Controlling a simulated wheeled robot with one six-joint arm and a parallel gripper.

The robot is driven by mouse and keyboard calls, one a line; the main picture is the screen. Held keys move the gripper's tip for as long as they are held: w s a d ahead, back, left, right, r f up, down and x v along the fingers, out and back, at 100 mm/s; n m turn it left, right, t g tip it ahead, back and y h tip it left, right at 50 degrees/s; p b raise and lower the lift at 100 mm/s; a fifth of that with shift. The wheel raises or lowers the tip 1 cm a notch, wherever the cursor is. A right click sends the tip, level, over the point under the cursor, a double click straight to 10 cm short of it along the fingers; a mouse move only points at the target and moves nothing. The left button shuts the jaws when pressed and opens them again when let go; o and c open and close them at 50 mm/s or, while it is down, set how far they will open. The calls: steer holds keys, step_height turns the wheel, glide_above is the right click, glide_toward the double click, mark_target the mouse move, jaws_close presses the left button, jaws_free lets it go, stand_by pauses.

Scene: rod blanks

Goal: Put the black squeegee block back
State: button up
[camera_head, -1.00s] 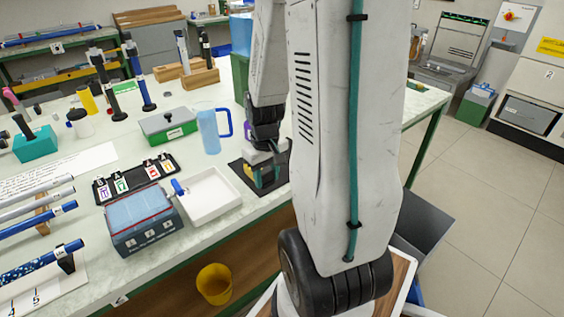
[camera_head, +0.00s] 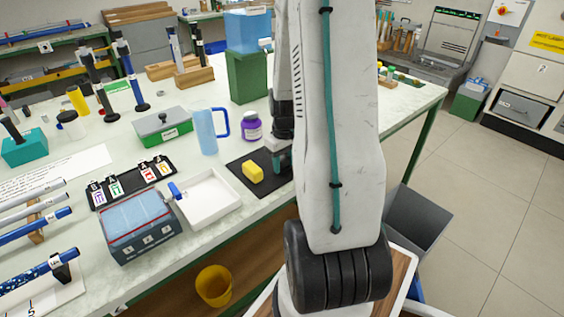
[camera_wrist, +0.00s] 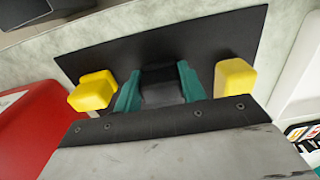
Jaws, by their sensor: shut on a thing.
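My gripper (camera_wrist: 160,84) is shut on a black squeegee block (camera_wrist: 162,92), which sits dark between its two teal fingers in the wrist view. The fingers are over the black mat (camera_wrist: 215,38); I cannot tell whether the block touches it. A yellow block (camera_wrist: 235,77) is beside the right finger and another yellow block (camera_wrist: 93,90) is beside the left finger. In the head view, the gripper (camera_head: 283,162) is at the right part of the mat (camera_head: 236,166), right of one yellow block (camera_head: 253,172). My arm hides the held block and the other yellow block there.
A white tray (camera_head: 222,204) lies left of the mat. In the wrist view, a red object (camera_wrist: 35,130) is at the left. The table's front edge is close to the mat.

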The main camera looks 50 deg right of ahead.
steer(key=shift+f, duration=0.2)
steer(key=o, duration=1)
